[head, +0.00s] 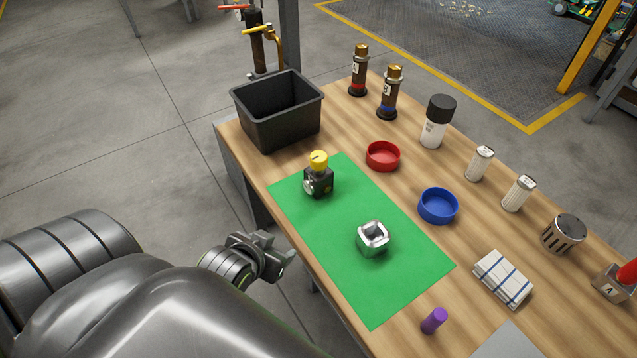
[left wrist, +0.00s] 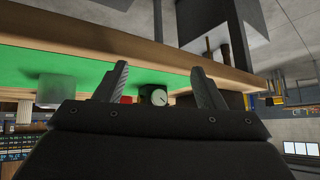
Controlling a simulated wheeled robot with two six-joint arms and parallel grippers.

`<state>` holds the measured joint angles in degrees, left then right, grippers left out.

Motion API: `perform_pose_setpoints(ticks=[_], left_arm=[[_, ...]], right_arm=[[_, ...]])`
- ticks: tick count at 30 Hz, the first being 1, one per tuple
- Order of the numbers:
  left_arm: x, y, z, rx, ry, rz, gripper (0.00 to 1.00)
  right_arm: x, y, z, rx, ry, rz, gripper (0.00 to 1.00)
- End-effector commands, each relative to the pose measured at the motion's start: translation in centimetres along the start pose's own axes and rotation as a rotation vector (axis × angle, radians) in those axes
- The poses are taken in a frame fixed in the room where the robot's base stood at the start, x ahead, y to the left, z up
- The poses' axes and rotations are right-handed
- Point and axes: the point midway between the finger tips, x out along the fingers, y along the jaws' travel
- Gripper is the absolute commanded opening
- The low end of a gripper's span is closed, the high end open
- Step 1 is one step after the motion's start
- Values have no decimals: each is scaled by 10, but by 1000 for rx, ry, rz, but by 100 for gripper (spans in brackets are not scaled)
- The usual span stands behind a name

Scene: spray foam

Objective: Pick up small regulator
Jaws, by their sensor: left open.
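The small regulator (head: 318,180), a black block with a yellow knob and a round gauge, stands upright on the green mat (head: 345,285) near its far left part. In the left wrist view, which is turned over, its gauge (left wrist: 157,97) shows between my two fingers. My left gripper (head: 283,258) is open and empty. It is beside the table's left edge, apart from the regulator and nearer to me. My right gripper is in neither view.
A silver-topped block (head: 373,238) stands on the mat. A black bin (head: 277,112) is at the far left corner. Red (head: 383,156) and blue (head: 438,206) dishes, a folded cloth (head: 503,278) and a purple cylinder (head: 434,320) are around the mat. The wooden table edge (left wrist: 230,75) is close to the gripper.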

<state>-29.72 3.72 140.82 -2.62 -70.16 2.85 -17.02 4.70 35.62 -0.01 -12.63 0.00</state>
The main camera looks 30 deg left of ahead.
Motion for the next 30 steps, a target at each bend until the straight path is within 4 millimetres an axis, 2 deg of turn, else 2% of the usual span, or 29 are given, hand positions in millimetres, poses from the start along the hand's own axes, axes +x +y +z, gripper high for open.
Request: perform_pose_setpoints(ticks=[1, 6, 9, 14, 17, 30], left_arm=[[-8, 3, -28, -26, 116, 2, 63], [-22, 7, -83, -78, 359, 5, 63], [-29, 8, -104, -98, 459, 8, 63], [-31, 9, -121, -109, 531, 11, 63], [-21, 9, -128, -107, 537, 11, 63], [50, 6, -170, -108, 533, 9, 63]], right_arm=[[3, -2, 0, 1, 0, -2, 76], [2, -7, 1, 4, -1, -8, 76], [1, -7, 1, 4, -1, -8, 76], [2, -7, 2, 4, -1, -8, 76], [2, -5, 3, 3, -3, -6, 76], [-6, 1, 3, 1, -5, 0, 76]])
